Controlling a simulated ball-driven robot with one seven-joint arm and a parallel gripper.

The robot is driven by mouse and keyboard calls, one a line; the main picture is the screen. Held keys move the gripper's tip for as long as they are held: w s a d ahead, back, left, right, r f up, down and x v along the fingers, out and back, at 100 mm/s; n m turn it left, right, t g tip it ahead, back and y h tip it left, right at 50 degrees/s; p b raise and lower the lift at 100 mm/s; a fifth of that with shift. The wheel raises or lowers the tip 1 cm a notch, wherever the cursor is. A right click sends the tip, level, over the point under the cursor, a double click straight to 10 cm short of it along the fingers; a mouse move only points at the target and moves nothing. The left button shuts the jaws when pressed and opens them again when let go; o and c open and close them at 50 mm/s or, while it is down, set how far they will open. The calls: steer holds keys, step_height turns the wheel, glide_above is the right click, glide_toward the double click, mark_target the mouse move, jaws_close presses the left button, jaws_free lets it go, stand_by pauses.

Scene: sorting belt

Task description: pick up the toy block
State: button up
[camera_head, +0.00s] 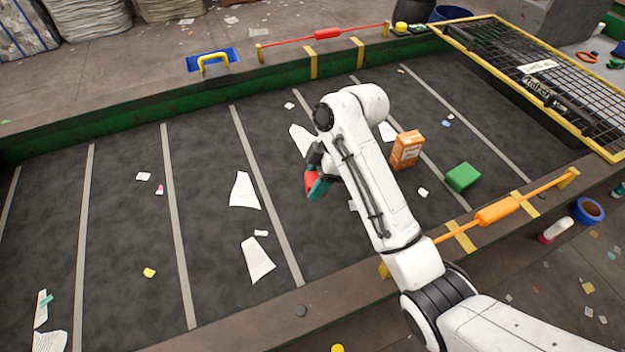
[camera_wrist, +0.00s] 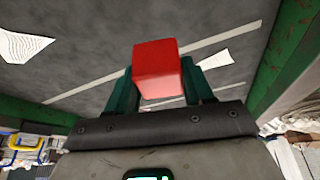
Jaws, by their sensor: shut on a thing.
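A red toy block (camera_wrist: 157,68) sits between the two teal fingers of my gripper (camera_wrist: 158,82) in the wrist view. The fingers are shut on its sides, and its near part sticks out in front of them. In the head view the red block (camera_head: 310,182) shows beside the teal fingertips of my gripper (camera_head: 317,185), partly hidden by them. The gripper holds it over the middle of the dark belt (camera_head: 205,190). Whether the block is clear of the belt is hard to tell.
An orange box (camera_head: 406,150) and a green block (camera_head: 463,177) stand on the belt to the right. Paper scraps (camera_head: 257,260) lie scattered. Green-sided rails edge the belt. A yellow-framed mesh panel (camera_head: 545,80) is at the upper right. The belt's left part is mostly clear.

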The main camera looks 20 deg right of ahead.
steer(key=s+a+r+p, duration=0.2)
steer(key=s+r+p, duration=0.2)
steer(key=s, duration=0.4)
steer(key=shift+s+p, duration=0.4)
steer(key=shift+p, duration=0.05)
